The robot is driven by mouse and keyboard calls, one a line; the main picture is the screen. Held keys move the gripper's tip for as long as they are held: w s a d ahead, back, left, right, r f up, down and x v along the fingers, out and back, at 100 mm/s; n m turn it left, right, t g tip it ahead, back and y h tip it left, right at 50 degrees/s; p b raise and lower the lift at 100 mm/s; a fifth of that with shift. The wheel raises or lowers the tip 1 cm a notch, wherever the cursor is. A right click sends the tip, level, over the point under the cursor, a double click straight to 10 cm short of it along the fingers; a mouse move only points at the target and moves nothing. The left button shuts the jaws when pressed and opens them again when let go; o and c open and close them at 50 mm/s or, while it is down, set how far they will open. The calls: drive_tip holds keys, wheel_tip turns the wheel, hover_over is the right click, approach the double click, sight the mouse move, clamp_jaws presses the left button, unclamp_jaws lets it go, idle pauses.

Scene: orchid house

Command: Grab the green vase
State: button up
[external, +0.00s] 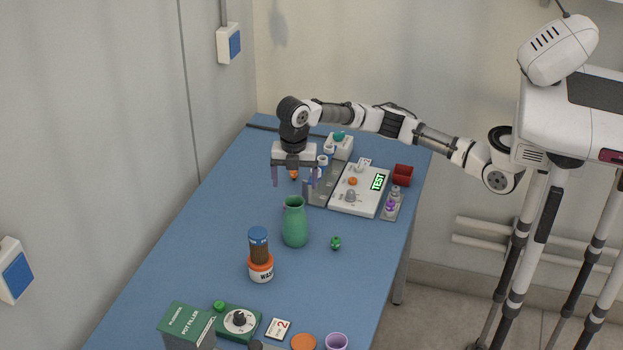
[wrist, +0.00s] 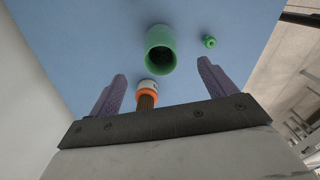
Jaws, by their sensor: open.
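The green vase (external: 295,226) stands upright on the blue table, near its middle. In the wrist view the vase (wrist: 160,50) shows from above, its open dark mouth toward the camera, beyond and between the two purple fingers. My gripper (external: 294,182) is open and empty, pointing down above the table on the far side of the vase. In the wrist view my gripper's fingers (wrist: 163,90) stand wide apart. No finger touches the vase in the wrist view.
An orange-and-white jar with a blue-topped brown cylinder (external: 260,258) stands close to the vase. A small green object (external: 336,243) lies to its right. A white panel (external: 358,190) marked TEST and a red cup (external: 402,174) are behind. Green boxes (external: 187,325) sit at the front.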

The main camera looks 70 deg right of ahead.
sight(295, 209)
drive_tip(key=shift+a+f+p, duration=0.15)
drive_tip(key=shift+f+p, duration=0.15)
drive_tip(key=shift+f, duration=1.4)
drive_tip(key=shift+a+f+p, duration=0.15)
drive_tip(key=shift+f+p, duration=0.15)
drive_tip(key=shift+f, duration=1.35)
drive_tip(key=shift+a+f+p, duration=0.15)
drive_tip(key=shift+f+p, duration=0.15)
drive_tip(key=shift+f, duration=1.4)
drive_tip(key=c, duration=1.5)
drive_tip(key=shift+c, duration=0.7)
drive_tip(key=shift+r, duration=0.15)
